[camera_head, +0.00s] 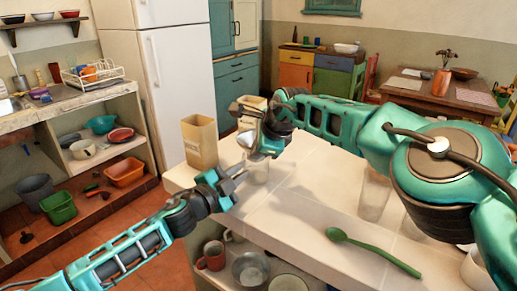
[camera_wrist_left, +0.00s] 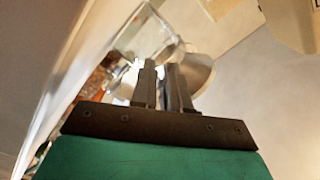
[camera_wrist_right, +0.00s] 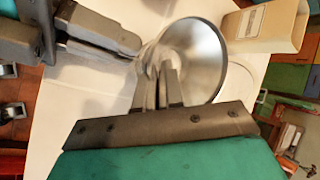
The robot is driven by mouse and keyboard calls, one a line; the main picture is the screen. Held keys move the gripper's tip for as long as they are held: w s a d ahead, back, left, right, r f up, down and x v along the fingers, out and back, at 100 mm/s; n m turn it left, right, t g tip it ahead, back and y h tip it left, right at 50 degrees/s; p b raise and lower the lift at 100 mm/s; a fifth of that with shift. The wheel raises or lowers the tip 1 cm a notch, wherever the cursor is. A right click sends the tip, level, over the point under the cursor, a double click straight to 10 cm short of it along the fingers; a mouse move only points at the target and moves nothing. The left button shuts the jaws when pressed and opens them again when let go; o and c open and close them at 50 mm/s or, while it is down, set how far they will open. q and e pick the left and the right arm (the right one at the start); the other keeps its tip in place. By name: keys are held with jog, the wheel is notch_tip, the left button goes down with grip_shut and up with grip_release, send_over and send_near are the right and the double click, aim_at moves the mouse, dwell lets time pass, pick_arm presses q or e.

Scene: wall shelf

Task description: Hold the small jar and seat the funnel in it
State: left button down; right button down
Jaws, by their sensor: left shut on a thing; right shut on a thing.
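The small jar (camera_head: 257,170) is clear glass and stands at the counter's far left part. My left gripper (camera_head: 236,180) is shut on it from the left. The jar's clear wall also shows in the left wrist view (camera_wrist_left: 150,32), behind the fingers (camera_wrist_left: 162,85). The funnel (camera_head: 247,138) is shiny metal and is above the jar. My right gripper (camera_head: 262,142) is shut on it. In the right wrist view, the funnel's round mouth (camera_wrist_right: 200,60) shows just beyond the fingers (camera_wrist_right: 155,82). I cannot tell whether its spout is inside the jar.
A green spoon (camera_head: 370,250) and a clear glass (camera_head: 374,195) are to the right. The counter's (camera_head: 290,215) middle is clear.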

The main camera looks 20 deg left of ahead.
pick_arm(q)
jog(key=shift+d+r, duration=0.15)
jog(key=shift+r, duration=0.25)
pick_arm(e)
jog(key=shift+s+f, duration=0.3)
jog(key=shift+f, duration=0.45)
jog(key=c, duration=1.2)
grip_release()
jog(key=shift+c, duration=1.3)
pick_arm(q)
jog(key=shift+r, duration=0.1)
jog(key=shift+w+a, duration=0.1)
jog(key=shift+a, duration=0.1)
pick_arm(e)
jog(key=shift+r, duration=0.4)
jog(key=shift+w+r, duration=0.1)
jog(key=shift+r, duration=0.1)
pick_arm(q)
jog(key=shift+w, duration=0.1)
pick_arm(e)
jog(key=o, duration=0.3)
jog(key=shift+r, duration=0.25)
pick_arm(q)
jog(key=shift+f, duration=0.45)
pick_arm(e)
jog(key=shift+o, duration=0.2)
jog(key=shift+w+r, duration=0.1)
jog(key=shift+r, duration=2.85)
